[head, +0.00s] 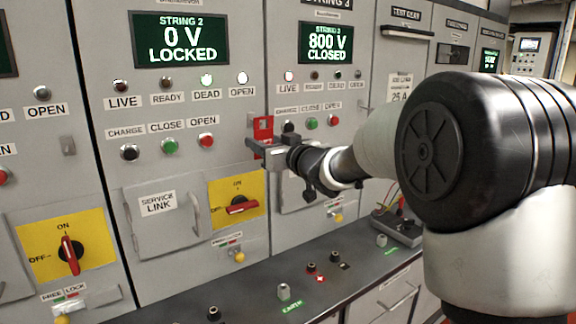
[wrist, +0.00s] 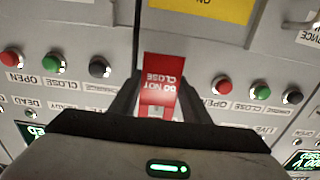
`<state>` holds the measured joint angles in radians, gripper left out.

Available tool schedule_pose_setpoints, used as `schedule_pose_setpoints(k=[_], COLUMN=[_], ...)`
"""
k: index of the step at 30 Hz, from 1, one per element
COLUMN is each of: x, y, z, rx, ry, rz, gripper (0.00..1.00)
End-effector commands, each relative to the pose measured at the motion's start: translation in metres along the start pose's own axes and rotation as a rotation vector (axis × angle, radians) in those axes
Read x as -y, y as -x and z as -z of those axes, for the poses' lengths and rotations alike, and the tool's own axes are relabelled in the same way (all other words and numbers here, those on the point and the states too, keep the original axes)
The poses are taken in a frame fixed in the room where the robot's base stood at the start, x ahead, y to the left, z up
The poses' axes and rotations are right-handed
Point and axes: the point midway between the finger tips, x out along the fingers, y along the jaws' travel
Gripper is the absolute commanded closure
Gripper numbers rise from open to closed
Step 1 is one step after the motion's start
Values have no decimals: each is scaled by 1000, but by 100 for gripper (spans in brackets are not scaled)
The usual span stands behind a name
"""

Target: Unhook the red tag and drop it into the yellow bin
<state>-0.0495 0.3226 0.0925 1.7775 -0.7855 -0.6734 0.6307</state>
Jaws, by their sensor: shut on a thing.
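The red tag (head: 263,128) is in front of the cabinet face, between the String 2 and String 3 panels. In the wrist view the red tag (wrist: 160,80) reads "DO NOT CLOSE" upside down and stands between my two fingers. My gripper (head: 257,147) is shut on the tag; it also shows in the wrist view (wrist: 158,95). Whether the tag still hangs on a hook cannot be told, as its fixing is hidden. The yellow bin is not in view.
The String 2 panel's display (head: 181,40) reads 0 V LOCKED; the String 3 display (head: 326,43) reads 800 V CLOSED. Push buttons and a red rotary handle (head: 242,207) on a yellow plate are near my gripper. A dark ledge (head: 250,300) with small terminals runs below.

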Motion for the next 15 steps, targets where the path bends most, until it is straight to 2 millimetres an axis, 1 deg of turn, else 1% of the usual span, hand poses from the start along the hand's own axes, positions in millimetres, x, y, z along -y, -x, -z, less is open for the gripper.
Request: schedule_pose_setpoints(k=[15], x=[0], y=[21], z=[0], rx=[-1], ry=[0], rz=[-1], gripper=[80])
